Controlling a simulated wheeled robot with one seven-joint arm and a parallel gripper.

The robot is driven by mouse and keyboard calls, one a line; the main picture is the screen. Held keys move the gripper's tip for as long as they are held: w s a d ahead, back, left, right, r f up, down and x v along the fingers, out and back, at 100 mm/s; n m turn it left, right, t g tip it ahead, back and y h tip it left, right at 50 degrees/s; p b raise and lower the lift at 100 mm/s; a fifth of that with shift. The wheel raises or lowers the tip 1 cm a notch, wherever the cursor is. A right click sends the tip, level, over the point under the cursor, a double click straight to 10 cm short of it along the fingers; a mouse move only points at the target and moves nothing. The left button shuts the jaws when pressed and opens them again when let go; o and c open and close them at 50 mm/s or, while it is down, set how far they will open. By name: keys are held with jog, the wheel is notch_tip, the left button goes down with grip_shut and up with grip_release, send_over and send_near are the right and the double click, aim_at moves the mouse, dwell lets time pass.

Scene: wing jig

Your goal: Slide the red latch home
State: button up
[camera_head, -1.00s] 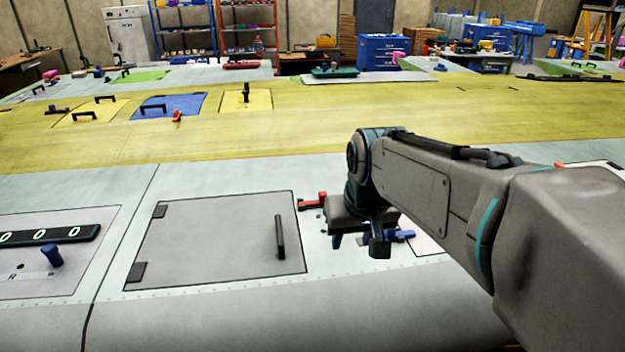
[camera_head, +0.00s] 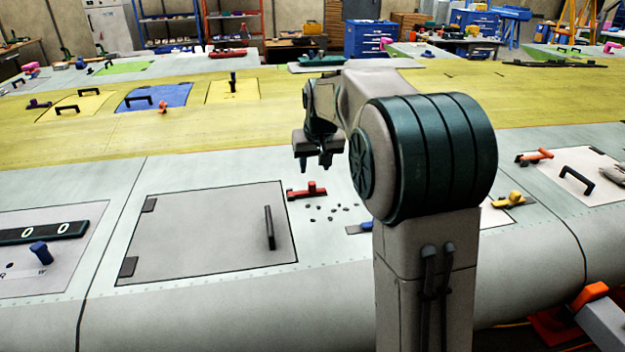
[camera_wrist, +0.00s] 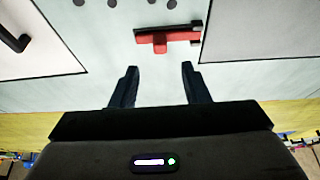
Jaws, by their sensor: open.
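The red latch (camera_head: 308,191) lies on the pale wing skin by the upper right corner of a grey door panel (camera_head: 200,236). It has a red bar with a raised red knob and a dark part at its door end. In the wrist view the red latch (camera_wrist: 163,39) is beyond my fingertips, its dark end at the edge of the panel (camera_wrist: 258,32). My gripper (camera_head: 317,166) hangs above the wing, behind the latch in the head view. In the wrist view my gripper (camera_wrist: 158,68) is open and empty, its fingers apart from the latch.
The door panel has a dark upright handle (camera_head: 269,228). A yellow latch (camera_head: 512,199) and an orange one (camera_head: 535,156) lie farther right.

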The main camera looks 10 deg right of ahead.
aim_at(312, 183)
jog(key=p+x, duration=0.1)
jog(key=x, duration=0.7)
jog(key=shift+w+f, duration=0.1)
jog(key=shift+f, duration=0.1)
grip_shut()
